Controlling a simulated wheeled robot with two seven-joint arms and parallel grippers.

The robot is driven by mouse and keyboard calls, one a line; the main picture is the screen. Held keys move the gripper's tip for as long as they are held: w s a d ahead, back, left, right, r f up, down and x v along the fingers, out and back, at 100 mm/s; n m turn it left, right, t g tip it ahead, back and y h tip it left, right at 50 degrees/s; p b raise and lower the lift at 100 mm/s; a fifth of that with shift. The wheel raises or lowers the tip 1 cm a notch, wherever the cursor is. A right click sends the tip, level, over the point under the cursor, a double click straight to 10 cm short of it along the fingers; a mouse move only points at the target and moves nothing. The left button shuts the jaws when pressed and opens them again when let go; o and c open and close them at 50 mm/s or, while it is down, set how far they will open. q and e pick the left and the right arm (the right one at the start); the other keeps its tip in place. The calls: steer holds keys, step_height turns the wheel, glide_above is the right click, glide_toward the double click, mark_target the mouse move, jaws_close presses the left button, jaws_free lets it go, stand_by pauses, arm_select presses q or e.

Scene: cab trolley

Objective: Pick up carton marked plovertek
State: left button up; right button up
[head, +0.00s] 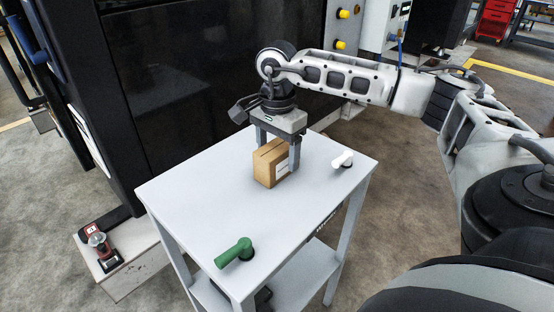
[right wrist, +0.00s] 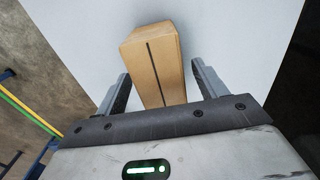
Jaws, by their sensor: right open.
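A small brown carton (head: 268,166) with a dark tape line on top and a white label on its right side stands on the trolley's white top (head: 210,205). Any lettering on the label is too small to read. My right gripper (head: 279,160) points down over the carton, its fingers apart. In the right wrist view the carton (right wrist: 155,62) stands between the two open fingers (right wrist: 160,88), with gaps visible on both sides. My left gripper is not in view.
A green handled part (head: 234,252) lies near the trolley's front edge. A white handled part (head: 343,160) lies at the right edge. A dark machine (head: 200,85) stands behind the trolley. A red and black device (head: 100,243) sits on a low ledge at left.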

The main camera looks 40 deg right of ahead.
steer(key=shift+f, duration=1.3)
steer(key=c, duration=1.3)
steer(key=shift+w, duration=0.1)
steer(key=shift+c, duration=1.1)
steer(key=shift+r, duration=0.15)
